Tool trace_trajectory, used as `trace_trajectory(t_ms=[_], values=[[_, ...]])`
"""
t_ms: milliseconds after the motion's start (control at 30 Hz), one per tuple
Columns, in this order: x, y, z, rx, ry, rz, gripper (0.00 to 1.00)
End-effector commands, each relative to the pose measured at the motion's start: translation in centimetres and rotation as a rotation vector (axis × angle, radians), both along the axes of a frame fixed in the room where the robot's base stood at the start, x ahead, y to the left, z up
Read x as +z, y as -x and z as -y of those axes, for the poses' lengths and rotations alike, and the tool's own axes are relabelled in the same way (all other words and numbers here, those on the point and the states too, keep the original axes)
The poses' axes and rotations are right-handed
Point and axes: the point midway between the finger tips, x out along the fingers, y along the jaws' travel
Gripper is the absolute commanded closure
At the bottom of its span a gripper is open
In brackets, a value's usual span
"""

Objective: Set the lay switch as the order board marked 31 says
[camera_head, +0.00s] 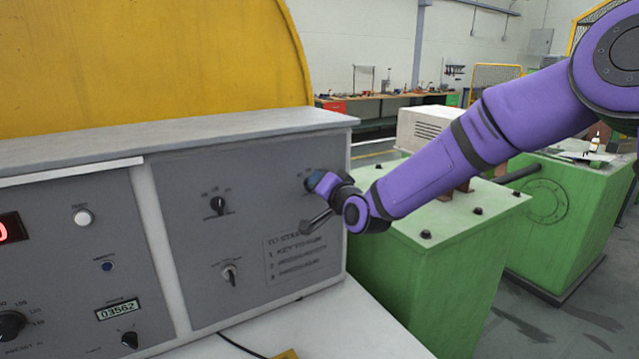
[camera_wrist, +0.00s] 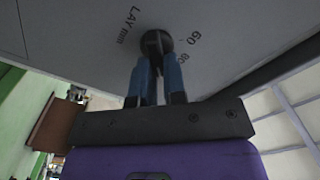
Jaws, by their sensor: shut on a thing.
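The lay switch is a round black knob (camera_wrist: 156,40) on the grey panel (camera_wrist: 70,25). In the wrist view "LAY mm" is printed to its left, and the marks 60 and 80 show to its right. My gripper (camera_wrist: 158,66) has its blue fingers closed around the knob. In the head view my gripper (camera_head: 317,182) is at the upper right of the grey panel (camera_head: 185,240), and it hides most of the knob there. Which mark the knob points to cannot be told. No order board marked 31 can be made out.
The panel also carries a black selector (camera_head: 218,204), a key switch (camera_head: 229,273), a start notice (camera_head: 295,257) and a counter reading 03562 (camera_head: 118,309). A yellow guard (camera_head: 150,60) stands behind. Green machine housings (camera_head: 430,260) stand to the right, under my arm.

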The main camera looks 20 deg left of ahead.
Motion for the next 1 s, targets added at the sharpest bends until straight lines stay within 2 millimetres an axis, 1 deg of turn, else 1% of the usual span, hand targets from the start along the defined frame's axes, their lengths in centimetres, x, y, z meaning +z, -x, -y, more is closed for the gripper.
trace_trajectory(t_ms=[33,67,100,133,400,533,1000], values=[[-0.1,0.0,0.0,-0.001,0.001,-0.002,0.81],[-0.1,0.0,0.0,-0.001,0.001,-0.002,0.75],[-0.1,0.0,0.0,-0.001,0.001,-0.002,0.65],[-0.1,0.0,0.0,-0.001,0.001,-0.002,0.63],[0.0,0.1,0.1,-0.001,0.001,0.000,0.63],[-0.1,0.6,0.8,0.000,0.001,-0.001,0.63],[0.0,5.8,6.9,-0.001,0.002,-0.001,0.63]])
